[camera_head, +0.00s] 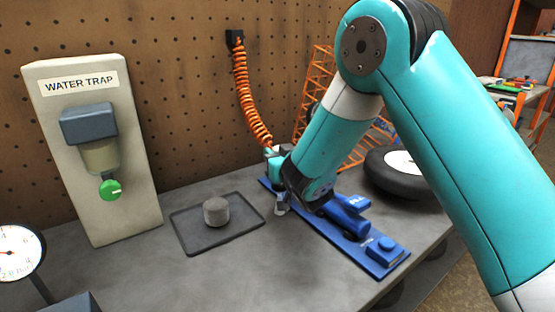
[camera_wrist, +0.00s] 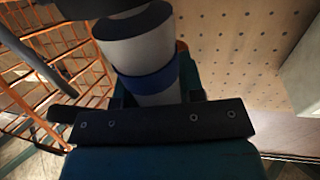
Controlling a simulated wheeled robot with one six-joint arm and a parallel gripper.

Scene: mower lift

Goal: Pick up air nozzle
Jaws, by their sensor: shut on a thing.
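In the head view my gripper (camera_head: 273,162) is at the lower end of the coiled orange hose (camera_head: 246,95), just above the back end of the blue tray (camera_head: 378,262). It is shut on the air nozzle, which my gripper and wrist mostly hide in this view. In the wrist view a pale grey cylinder with a blue band (camera_wrist: 150,85) stands at the black bar of my gripper; it appears to be the air nozzle. A bit of orange shows behind it. The exact contact of the jaws is hidden.
A water trap panel (camera_head: 135,190) with a green knob stands at the left. A dark tray (camera_head: 190,240) holds a grey cylinder (camera_head: 216,211). A black wheel (camera_head: 385,178) and an orange wire rack (camera_head: 312,95) are behind my arm. The bench front is mostly clear.

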